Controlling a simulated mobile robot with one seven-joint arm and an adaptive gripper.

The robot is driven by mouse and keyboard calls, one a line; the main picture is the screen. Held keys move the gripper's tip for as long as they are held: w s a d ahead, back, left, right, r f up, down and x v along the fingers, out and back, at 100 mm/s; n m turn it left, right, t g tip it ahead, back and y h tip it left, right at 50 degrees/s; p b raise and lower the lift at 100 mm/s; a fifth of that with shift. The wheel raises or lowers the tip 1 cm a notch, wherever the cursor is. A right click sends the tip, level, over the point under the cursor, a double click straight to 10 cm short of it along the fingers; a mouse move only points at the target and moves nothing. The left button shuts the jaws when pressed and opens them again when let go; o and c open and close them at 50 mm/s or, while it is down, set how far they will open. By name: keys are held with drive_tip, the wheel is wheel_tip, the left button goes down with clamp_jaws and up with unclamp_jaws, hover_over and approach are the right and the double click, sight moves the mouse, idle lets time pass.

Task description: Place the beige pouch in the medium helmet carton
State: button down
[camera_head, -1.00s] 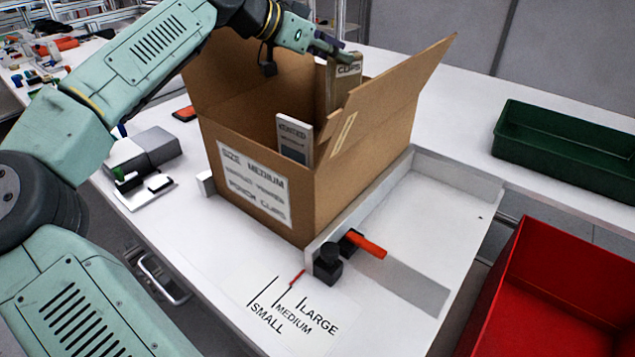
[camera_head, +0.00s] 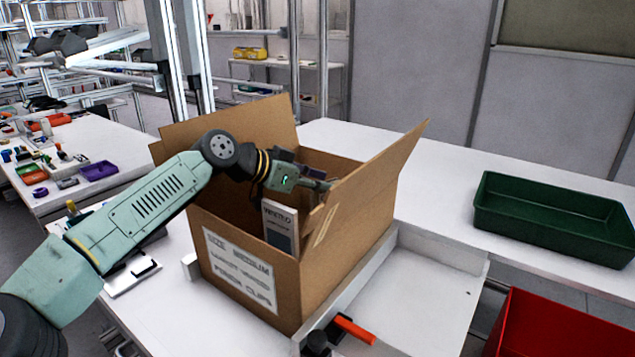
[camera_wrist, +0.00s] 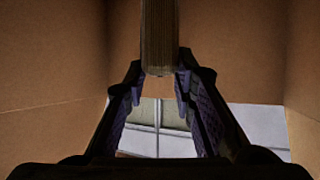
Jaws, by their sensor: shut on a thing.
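The medium helmet carton (camera_head: 345,270) stands open on the white table, its flaps up and a "SIZE MEDIUM" label on its front. My gripper (camera_head: 318,185) reaches in over the carton's opening, near the right flap. In the wrist view my gripper (camera_wrist: 159,76) is shut on the beige pouch (camera_wrist: 158,38), which shows as a narrow brown, upright edge between the fingertips. Brown carton walls surround it there. In the head view the pouch is mostly hidden by the flap and gripper, and I cannot tell whether it touches the carton's bottom.
A pale, grey-fronted packet (camera_head: 281,226) stands inside the carton near the front corner. A white tray (camera_head: 440,285) with an orange-handled tool (camera_head: 354,330) lies to the right. A green bin (camera_head: 550,225) and a red bin (camera_head: 550,325) are farther right.

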drive_tip(key=shift+f, duration=0.15)
drive_tip(key=c, duration=1.3)
unclamp_jaws()
drive_tip(key=shift+c, duration=0.2)
drive_tip(key=b+v, duration=0.2)
drive_tip(key=v, duration=1)
drive_tip(key=shift+r, duration=0.2)
